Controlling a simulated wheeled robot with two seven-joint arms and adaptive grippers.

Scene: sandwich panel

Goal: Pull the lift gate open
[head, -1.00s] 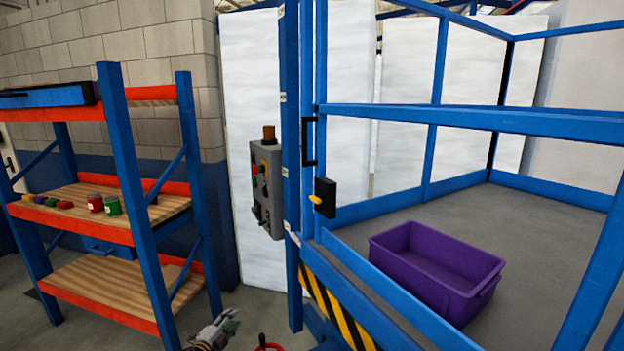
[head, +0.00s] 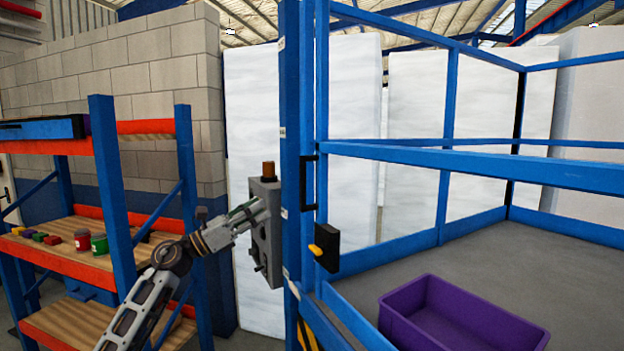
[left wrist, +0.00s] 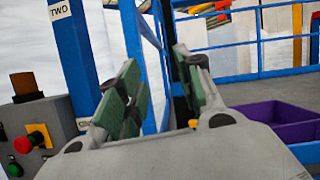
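The lift gate (head: 450,162) is a blue barred frame that looks closed against the blue post (head: 290,120). A black upright handle (head: 303,182) is on its left edge. Below it is a black latch box (head: 327,247) with a yellow knob (head: 315,249). A small yellow piece also shows low in the left wrist view (left wrist: 193,123). My left gripper (head: 260,207) is raised in front of the grey control box, left of the post and handle. In the left wrist view its green-padded fingers (left wrist: 157,75) are apart with nothing between them. My right gripper is not in view.
The grey control box (head: 265,240) hangs left of the post; its red and green buttons (left wrist: 37,138) show in the left wrist view. A purple bin (head: 450,315) stands on the lift floor. An orange and blue shelf rack (head: 112,190) stands left, close to my arm.

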